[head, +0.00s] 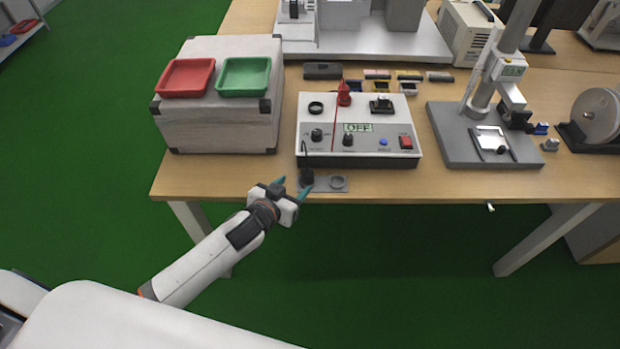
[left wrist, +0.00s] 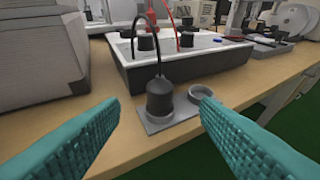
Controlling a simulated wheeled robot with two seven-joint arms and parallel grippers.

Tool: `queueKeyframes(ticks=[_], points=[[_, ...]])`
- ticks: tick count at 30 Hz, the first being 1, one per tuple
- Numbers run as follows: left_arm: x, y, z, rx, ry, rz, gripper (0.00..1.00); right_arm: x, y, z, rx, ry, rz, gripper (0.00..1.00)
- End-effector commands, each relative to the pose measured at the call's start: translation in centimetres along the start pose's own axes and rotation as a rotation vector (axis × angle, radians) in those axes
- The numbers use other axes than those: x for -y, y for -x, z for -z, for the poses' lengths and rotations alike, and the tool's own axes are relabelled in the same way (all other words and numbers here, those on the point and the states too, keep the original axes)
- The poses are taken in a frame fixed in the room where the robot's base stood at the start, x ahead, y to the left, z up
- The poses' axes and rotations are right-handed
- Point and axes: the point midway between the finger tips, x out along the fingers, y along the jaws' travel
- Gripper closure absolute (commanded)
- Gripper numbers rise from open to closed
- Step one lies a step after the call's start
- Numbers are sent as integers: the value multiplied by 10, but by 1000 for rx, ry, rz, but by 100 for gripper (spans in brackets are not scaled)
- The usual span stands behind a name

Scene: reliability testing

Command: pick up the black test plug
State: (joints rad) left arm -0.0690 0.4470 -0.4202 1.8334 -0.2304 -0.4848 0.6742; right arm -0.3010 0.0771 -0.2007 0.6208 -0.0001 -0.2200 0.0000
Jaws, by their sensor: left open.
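The black test plug (head: 307,176) stands upright in a small grey holder (head: 322,186) at the table's front edge, in front of the test box. In the left wrist view the plug (left wrist: 159,98) has a rounded body with a black cable rising from its top. My left gripper (head: 291,188) is open with teal fingers, just left of and near the plug. In the left wrist view the plug lies ahead, between the two open fingers (left wrist: 160,140), with nothing held. An empty ring socket (left wrist: 200,92) sits right of the plug. My right gripper is not seen.
The white test box (head: 358,158) with knobs, a red plug (head: 344,93) and an OFF display stands behind the holder. A grey case (head: 215,135) with a red tray (head: 185,78) and a green tray (head: 244,77) is at left. A gauge stand (head: 460,150) is at right.

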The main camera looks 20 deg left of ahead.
Motion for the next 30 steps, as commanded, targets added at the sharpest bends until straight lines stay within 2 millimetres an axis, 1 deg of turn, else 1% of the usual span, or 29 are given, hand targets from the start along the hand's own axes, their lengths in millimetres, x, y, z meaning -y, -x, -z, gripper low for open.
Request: queueKeyframes(ticks=[1, 3, 6, 11, 18, 21, 24, 30], points=[[0, -11, -1, 1, -1, -1, 43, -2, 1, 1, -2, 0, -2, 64], [0, -22, -1, 0, -1, -2, 43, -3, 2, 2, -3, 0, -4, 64], [0, -34, 0, -1, -1, -1, 43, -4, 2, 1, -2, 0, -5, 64], [0, -43, 1, -2, -1, -1, 43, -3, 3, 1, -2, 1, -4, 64], [1, -76, 5, -1, 0, -1, 43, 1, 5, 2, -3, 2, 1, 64], [1, -87, 5, -1, -2, 0, 43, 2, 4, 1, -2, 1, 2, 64], [1, -91, 5, -1, -2, -1, 43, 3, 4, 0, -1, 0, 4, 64], [1, -91, 5, -2, -1, 0, 43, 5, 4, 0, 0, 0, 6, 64]])
